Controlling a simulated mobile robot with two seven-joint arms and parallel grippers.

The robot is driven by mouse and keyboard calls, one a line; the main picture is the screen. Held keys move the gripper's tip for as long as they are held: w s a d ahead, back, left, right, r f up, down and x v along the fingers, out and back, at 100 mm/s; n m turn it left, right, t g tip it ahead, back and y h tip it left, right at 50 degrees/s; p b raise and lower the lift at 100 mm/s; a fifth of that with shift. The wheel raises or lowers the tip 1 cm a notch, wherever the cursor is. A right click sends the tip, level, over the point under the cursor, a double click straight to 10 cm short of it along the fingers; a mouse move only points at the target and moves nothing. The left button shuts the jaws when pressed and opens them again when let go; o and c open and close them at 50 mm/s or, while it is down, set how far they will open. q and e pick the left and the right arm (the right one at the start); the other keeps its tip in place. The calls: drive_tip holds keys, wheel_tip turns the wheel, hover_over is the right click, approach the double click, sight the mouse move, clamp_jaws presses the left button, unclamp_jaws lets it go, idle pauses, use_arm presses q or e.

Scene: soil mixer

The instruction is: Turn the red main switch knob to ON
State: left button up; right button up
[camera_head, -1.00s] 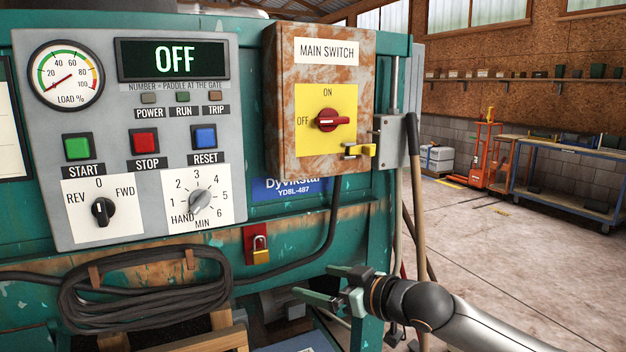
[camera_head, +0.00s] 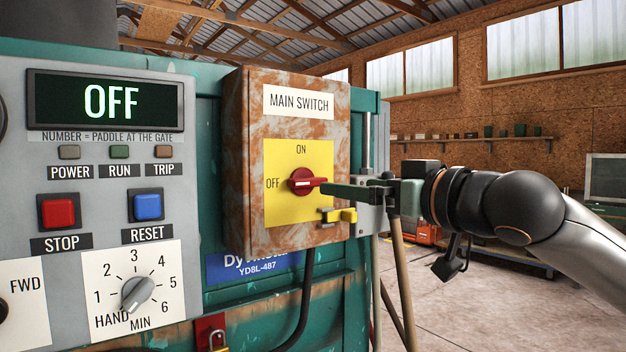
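The red main switch knob (camera_head: 303,181) sits on a yellow plate (camera_head: 285,212) on the front of the rusty main switch box (camera_head: 245,150). Its handle lies horizontal, in line with the OFF label at the left; ON is printed above. My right gripper (camera_head: 324,191) comes in from the right, its green fingers pointing left with the tips at the knob's right end. The fingers overlap in this view, so I cannot tell their gap or whether they touch the knob. My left gripper is not in view.
A yellow hasp (camera_head: 340,215) sticks out below the knob, close under the fingers. The grey control panel (camera_head: 200,270) is on the left, its display (camera_head: 108,102) reading OFF. Wooden handles (camera_head: 400,280) lean beside the machine. Open floor lies at the right.

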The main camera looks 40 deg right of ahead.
sight(312, 182)
drive_tip(key=w+p, duration=0.1)
drive_tip(key=w, duration=0.2)
drive_tip(key=w+p, duration=0.2)
drive_tip(key=w, duration=0.1)
drive_tip(key=w+d+p, duration=0.1)
drive_tip(key=w, duration=0.1)
drive_tip(key=shift+w+r, duration=0.15)
drive_tip(key=shift+w, duration=0.25)
drive_tip(key=shift+w+p, duration=0.4)
drive_tip(key=shift+w, duration=0.35)
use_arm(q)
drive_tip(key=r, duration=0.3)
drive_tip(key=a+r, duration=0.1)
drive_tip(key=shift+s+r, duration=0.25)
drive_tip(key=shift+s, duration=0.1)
use_arm(e)
drive_tip(key=shift+f, duration=0.2)
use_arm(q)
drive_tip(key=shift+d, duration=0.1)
use_arm(e)
drive_tip(key=c, duration=1)
